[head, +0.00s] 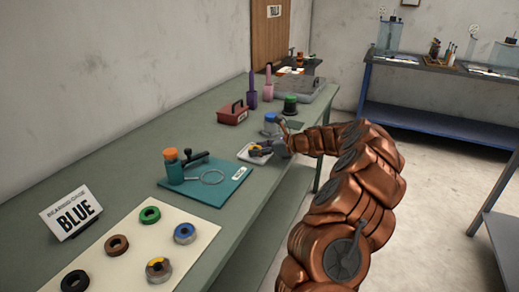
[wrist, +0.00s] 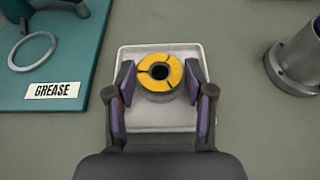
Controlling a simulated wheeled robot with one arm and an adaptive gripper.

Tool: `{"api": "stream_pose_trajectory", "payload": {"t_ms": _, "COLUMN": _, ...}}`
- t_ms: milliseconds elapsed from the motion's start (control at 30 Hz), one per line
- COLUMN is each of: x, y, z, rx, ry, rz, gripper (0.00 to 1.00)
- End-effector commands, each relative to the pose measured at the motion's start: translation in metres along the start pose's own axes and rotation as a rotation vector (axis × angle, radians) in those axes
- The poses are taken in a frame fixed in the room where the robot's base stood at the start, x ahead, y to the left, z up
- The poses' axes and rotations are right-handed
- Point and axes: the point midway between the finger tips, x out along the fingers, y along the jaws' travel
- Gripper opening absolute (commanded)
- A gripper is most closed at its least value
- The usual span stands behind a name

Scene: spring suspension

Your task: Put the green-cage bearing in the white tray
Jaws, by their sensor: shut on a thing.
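The green-cage bearing (head: 150,214) lies on the cream mat (head: 195,213) at the near end of the bench in the head view. My gripper (wrist: 160,85) is shut on a different bearing, one with a yellow face (wrist: 160,73), in the wrist view. That bearing is over or in the white tray (wrist: 137,53); I cannot tell whether it touches the tray floor. The tray also shows farther along the bench in the head view (head: 243,154), partly hidden by my gripper.
A sign (head: 72,211) reads BLUE. A teal GREASE board (head: 207,184) with a jar and ring lies left of the tray. A grey metal cylinder (wrist: 297,62) stands to its right.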

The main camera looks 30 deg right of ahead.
Motion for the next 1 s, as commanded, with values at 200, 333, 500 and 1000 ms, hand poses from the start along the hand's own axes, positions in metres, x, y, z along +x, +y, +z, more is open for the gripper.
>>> {"api": "stream_pose_trajectory", "payload": {"t_ms": 200, "x": 0.001, "y": 0.000, "z": -0.002, "rx": 0.001, "ry": 0.000, "rz": 0.000, "gripper": 0.04}}
{"api": "stream_pose_trajectory", "payload": {"t_ms": 333, "x": 0.001, "y": 0.000, "z": -0.002, "rx": 0.001, "ry": 0.000, "rz": -0.001, "gripper": 0.63}}
{"api": "stream_pose_trajectory", "payload": {"t_ms": 500, "x": 0.000, "y": 0.000, "z": -0.002, "rx": 0.000, "ry": 0.000, "rz": -0.001, "gripper": 0.63}}
{"api": "stream_pose_trajectory", "payload": {"t_ms": 1000, "x": -0.047, "y": -0.001, "z": 0.000, "rx": 0.002, "ry": -0.001, "rz": -0.003, "gripper": 0.63}}
